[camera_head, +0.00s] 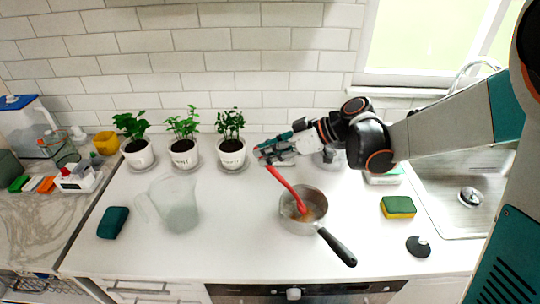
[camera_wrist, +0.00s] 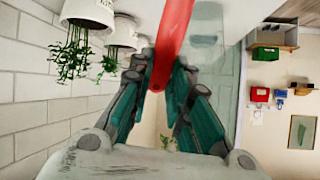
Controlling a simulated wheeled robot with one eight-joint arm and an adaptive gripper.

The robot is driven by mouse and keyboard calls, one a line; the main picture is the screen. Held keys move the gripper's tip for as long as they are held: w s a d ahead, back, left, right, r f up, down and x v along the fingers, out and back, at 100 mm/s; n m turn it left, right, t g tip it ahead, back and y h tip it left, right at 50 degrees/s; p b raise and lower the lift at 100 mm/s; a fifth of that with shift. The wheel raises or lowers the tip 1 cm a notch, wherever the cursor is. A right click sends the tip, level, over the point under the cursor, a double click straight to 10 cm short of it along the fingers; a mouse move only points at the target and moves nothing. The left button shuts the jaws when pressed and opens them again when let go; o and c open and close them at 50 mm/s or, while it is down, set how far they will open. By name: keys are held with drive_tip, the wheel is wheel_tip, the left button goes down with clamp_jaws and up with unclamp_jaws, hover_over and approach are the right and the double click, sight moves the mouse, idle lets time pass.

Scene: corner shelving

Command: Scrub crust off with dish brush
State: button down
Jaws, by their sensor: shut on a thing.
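A red dish brush (camera_head: 283,183) slants down from my gripper (camera_head: 262,153) into a steel saucepan (camera_head: 286,221). Its lower end is inside the pan, over a brownish patch of crust (camera_head: 314,212) on the pan's bottom. Whether the bristles touch the crust is hard to tell. The pan stands on the white counter, and its black handle (camera_head: 338,247) points toward the front right. My gripper is shut on the brush's upper end, above and left of the pan. In the wrist view the red handle (camera_wrist: 171,40) sits between the teal fingers of my gripper (camera_wrist: 165,70).
A clear pitcher (camera_head: 181,207) stands left of the pan on the counter (camera_head: 240,245), near a dark green sponge (camera_head: 113,222). Several potted plants (camera_head: 185,152) line the wall. A yellow-green sponge (camera_head: 398,207) and black lid (camera_head: 418,246) lie right, before the sink (camera_head: 450,180).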

drive_tip(key=shift+w, duration=2.25)
drive_tip(key=shift+s+d, duration=0.45)
drive_tip(key=shift+s, duration=0.75)
drive_tip(key=shift+s+d, duration=0.4)
drive_tip(key=shift+s, duration=0.8)
drive_tip(key=shift+s+d, duration=0.45)
drive_tip(key=shift+s, duration=0.75)
drive_tip(key=shift+a, duration=0.1)
